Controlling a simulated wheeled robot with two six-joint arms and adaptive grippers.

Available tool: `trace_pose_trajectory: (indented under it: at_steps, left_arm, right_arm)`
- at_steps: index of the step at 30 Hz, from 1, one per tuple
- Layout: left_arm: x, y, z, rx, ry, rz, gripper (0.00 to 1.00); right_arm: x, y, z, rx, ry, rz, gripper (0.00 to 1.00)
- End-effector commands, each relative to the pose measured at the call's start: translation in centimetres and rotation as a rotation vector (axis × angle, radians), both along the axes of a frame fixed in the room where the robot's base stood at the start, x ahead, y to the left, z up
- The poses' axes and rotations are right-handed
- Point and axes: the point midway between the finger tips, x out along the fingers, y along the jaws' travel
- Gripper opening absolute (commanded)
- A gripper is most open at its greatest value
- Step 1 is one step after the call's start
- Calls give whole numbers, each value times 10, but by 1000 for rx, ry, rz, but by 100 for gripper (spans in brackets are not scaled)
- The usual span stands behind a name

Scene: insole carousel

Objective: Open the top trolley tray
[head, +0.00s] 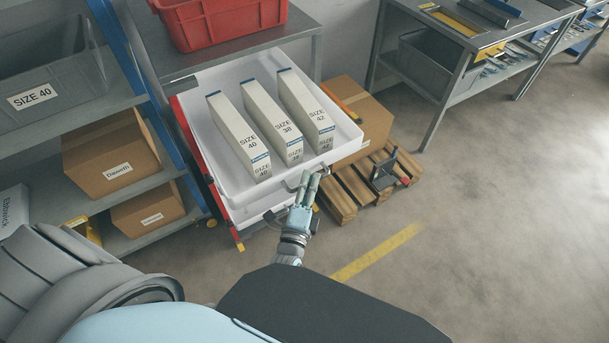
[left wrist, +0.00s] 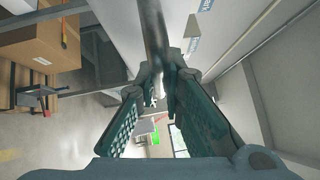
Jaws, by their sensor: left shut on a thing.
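The white top tray (head: 226,178) stands well out from the red-sided trolley (head: 187,135) in the head view. Three upright boxes are in it: SIZE 40 (head: 238,135), SIZE 38 (head: 271,122) and SIZE 42 (head: 305,110). My left gripper (head: 308,186) is at the tray's front edge, shut on the tray's handle (head: 291,186). In the left wrist view the dark handle bar (left wrist: 154,35) runs between the fingers of the left gripper (left wrist: 163,80). My right gripper is in neither view.
Another white tray (head: 246,214) shows below the top one. A cardboard box (head: 370,125) on a wooden pallet (head: 345,192) stands close to the tray's right. A shelf with cartons (head: 110,160) is at the left. A red crate (head: 222,22) sits above. Open floor lies right.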

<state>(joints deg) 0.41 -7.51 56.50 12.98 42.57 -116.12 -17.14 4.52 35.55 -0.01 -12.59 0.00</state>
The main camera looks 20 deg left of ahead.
Motion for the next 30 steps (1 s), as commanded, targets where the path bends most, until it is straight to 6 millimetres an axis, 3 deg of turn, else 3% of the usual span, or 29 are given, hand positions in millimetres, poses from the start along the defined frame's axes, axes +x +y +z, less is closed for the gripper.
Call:
trace_pose_trajectory:
  at_steps: [10, 11, 14, 24, 30]
  left_arm:
    - [-1, 0, -1, 1, 2, 1, 0]
    - [-1, 0, -1, 1, 2, 1, 14]
    - [0, 0, -1, 0, 2, 0, 30]
    - [-3, -2, -1, -1, 1, -2, 30]
    - [-35, -8, -8, -3, 8, -1, 30]
  right_arm:
    - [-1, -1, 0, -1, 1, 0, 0]
    - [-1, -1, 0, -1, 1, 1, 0]
    - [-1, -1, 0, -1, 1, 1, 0]
    - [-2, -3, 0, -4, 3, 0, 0]
    - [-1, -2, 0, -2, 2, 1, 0]
